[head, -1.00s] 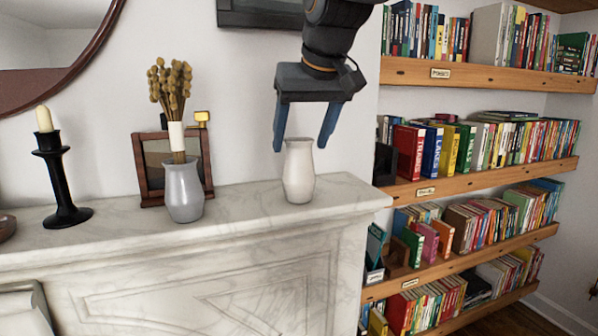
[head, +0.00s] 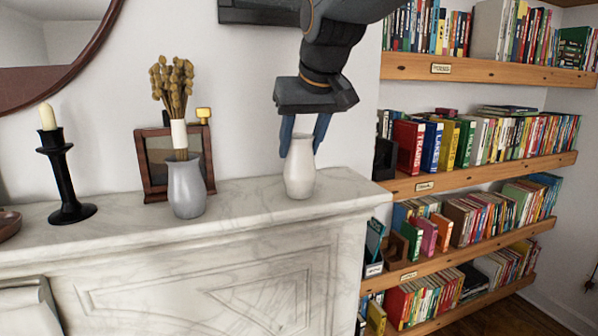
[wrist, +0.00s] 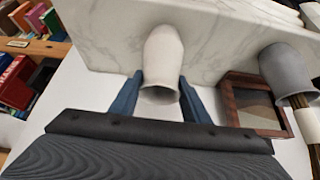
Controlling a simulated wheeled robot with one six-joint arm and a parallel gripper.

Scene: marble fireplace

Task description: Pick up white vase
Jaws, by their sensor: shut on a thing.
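The white vase (head: 299,170) stands upright near the right end of the marble mantel (head: 240,205). It also shows in the wrist view (wrist: 162,60), with its mouth between the two blue fingers. My gripper (head: 303,145) reaches down from above and is shut on the vase at its neck and rim. The gripper shows in the wrist view (wrist: 160,92) too, one finger on each side of the vase. The vase base appears to be on the mantel top; I cannot tell whether there is a gap.
A grey vase (head: 187,190) with dried flowers stands to the left, before a wooden frame (head: 150,165). A black candlestick (head: 62,180) is farther left. Bookshelves (head: 470,165) stand right of the mantel. Mantel top between the two vases is clear.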

